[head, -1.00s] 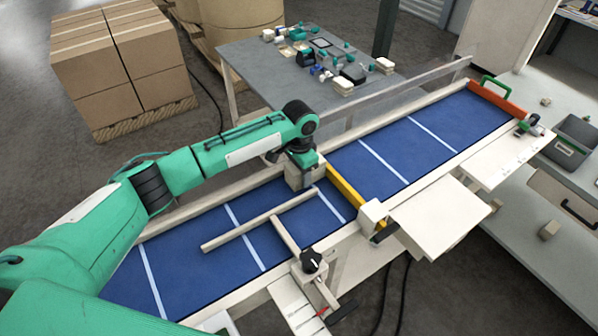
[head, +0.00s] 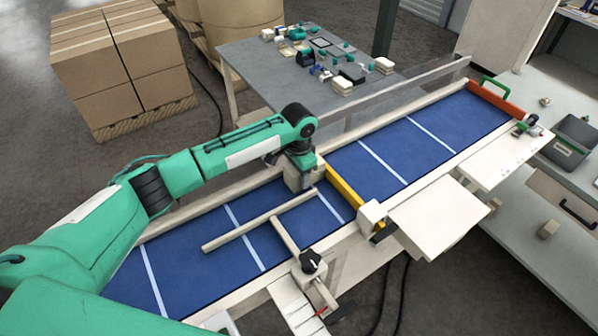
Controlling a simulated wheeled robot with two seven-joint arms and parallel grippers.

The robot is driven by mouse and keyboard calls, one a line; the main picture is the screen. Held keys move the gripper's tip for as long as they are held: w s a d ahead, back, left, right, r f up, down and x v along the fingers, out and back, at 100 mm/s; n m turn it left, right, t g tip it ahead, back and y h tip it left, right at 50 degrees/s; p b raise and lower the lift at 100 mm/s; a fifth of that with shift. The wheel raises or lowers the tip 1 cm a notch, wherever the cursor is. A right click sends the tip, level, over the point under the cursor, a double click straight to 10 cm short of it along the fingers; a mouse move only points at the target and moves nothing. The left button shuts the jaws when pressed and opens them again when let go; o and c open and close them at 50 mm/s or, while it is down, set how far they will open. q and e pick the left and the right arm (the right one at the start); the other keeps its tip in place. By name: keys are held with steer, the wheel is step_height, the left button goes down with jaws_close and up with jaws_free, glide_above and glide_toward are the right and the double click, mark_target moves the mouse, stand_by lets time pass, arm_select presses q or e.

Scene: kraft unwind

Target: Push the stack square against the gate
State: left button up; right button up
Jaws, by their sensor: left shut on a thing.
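The yellow bar (head: 346,188), which looks like the gate, lies across the blue belt (head: 270,232). My left gripper (head: 300,180) points down over the belt's far side, just left of the yellow bar. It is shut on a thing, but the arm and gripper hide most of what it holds. I cannot make out a separate stack there, nor whether anything touches the bar. A pale T-shaped guide (head: 258,221) lies over the belt in front of the gripper. My right gripper is not in view.
An orange end bar with a green handle (head: 492,98) closes the belt's far right end. A black knob (head: 311,261) stands on the near rail. A pale box-like plate (head: 437,218) juts out in front. The belt right of the yellow bar is clear.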

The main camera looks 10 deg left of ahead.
arm_select(q)
steer(key=o, duration=1.2)
steer(key=shift+c, duration=0.2)
steer(key=shift+r, duration=0.1)
steer(key=shift+a, duration=0.1)
steer(key=shift+w+r, duration=0.1)
steer(key=shift+r, duration=0.25)
step_height(320, 180, up, 13)
steer(key=b, duration=0.5)
steer(key=shift+s, duration=0.25)
